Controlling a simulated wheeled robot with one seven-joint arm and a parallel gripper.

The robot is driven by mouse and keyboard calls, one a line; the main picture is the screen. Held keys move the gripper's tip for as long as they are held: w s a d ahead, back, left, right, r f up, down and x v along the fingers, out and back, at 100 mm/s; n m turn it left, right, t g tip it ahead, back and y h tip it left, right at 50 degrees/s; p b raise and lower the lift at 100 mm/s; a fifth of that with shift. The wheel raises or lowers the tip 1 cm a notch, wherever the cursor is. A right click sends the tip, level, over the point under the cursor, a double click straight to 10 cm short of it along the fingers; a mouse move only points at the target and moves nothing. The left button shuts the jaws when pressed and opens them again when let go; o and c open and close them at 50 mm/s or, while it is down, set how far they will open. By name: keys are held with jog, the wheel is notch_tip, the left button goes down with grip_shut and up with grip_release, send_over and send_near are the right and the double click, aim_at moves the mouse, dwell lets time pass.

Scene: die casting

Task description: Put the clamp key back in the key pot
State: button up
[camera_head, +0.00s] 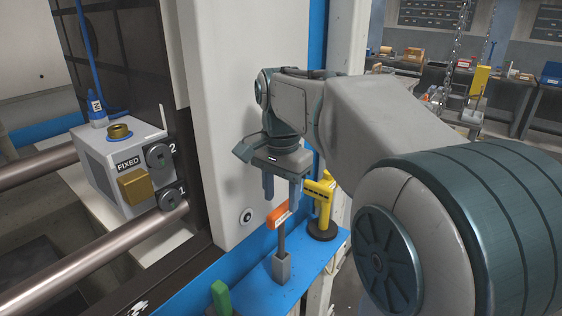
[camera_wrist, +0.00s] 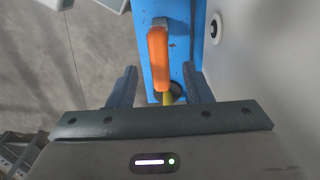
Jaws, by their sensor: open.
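The clamp key has an orange handle (camera_head: 277,216) and a grey shaft. It stands upright, with its lower end in a small grey square holder (camera_head: 281,269), which looks like the key pot, on the blue shelf. My gripper (camera_head: 281,203) is open and points down just above the handle, with its fingertips to either side of the handle's top. In the wrist view, the handle (camera_wrist: 158,60) lies between and ahead of the two open fingers (camera_wrist: 160,82). I see no firm contact.
A yellow tool (camera_head: 322,200) stands on a black round base behind the key. A green handle (camera_head: 221,298) is at the near end of the blue shelf (camera_head: 310,265). A white machine wall (camera_head: 225,130) rises close on the left. The FIXED block (camera_head: 125,165) sits farther left.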

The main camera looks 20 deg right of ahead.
notch_tip(320, 180, up, 12)
jog(key=f, duration=0.1)
jog(key=s+f+n+t, duration=0.1)
jog(key=s+f+n, duration=0.4)
jog(key=f, duration=0.6)
jog(key=s+f+n+t, duration=0.2)
jog(key=s+f+n, duration=0.3)
jog(key=s+f, duration=0.4)
jog(key=shift+s+f+n+p, duration=0.3)
jog(key=shift+f+n+p, duration=0.1)
jog(key=shift+f, duration=0.5)
jog(key=shift+a, duration=0.1)
